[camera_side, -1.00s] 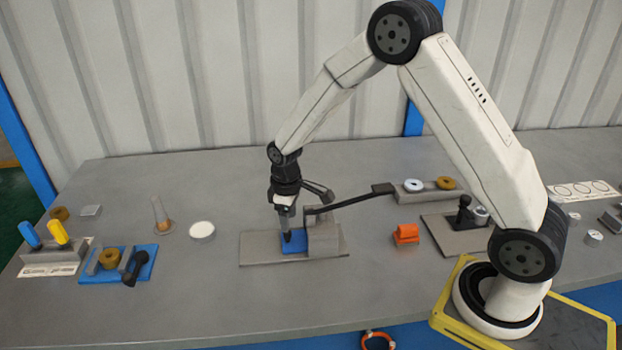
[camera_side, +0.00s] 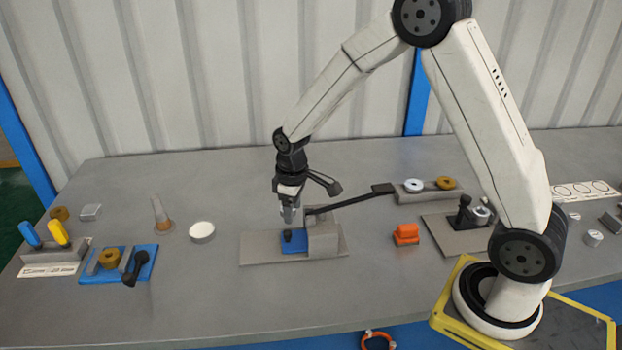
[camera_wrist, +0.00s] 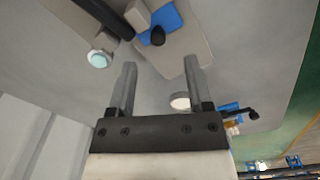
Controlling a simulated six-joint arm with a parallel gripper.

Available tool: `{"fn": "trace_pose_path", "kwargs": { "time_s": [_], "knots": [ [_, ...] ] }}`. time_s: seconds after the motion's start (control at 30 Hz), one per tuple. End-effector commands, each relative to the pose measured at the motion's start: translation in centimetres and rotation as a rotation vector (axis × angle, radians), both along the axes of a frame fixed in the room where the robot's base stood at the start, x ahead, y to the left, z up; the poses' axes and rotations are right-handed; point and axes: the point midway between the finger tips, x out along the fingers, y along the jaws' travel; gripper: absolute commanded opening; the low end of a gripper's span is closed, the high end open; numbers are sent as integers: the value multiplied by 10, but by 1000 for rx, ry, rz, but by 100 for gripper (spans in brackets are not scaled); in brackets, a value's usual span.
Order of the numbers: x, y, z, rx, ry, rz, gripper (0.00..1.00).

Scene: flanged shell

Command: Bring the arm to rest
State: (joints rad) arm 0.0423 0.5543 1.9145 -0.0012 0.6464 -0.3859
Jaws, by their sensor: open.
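My gripper (camera_side: 289,215) is open and empty. It hangs above the grey fixture plate (camera_side: 262,252) near the middle of the bench, apart from it. A blue block with a black knob (camera_side: 290,240) sits on that plate, just below my fingertips and against a grey upright block (camera_side: 323,238). In the wrist view my two fingers (camera_wrist: 160,75) are spread with nothing between them. The blue block (camera_wrist: 178,20) and its black knob (camera_wrist: 157,36) show beyond the fingertips there.
A black bar (camera_side: 350,201) reaches from the grey block toward a rail with a white ring (camera_side: 413,185) and a brown ring (camera_side: 445,183). An orange block (camera_side: 405,234) stands right of the plate. A white disc (camera_side: 202,231) and amber-based cone (camera_side: 161,215) stand left.

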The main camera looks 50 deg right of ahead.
Motion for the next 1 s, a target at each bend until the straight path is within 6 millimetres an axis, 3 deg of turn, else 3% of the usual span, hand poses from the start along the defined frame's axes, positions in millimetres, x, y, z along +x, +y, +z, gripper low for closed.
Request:
{"fn": "trace_pose_path", "kwargs": {
  "time_s": [0.4, 0.7, 1.0],
  "knots": [
    [-78, 12, 37, 15, -114, -183, 65],
    [-134, 17, 46, 38, -183, -306, 65],
    [-151, 19, 47, 47, -204, -344, 65]
  ]
}}
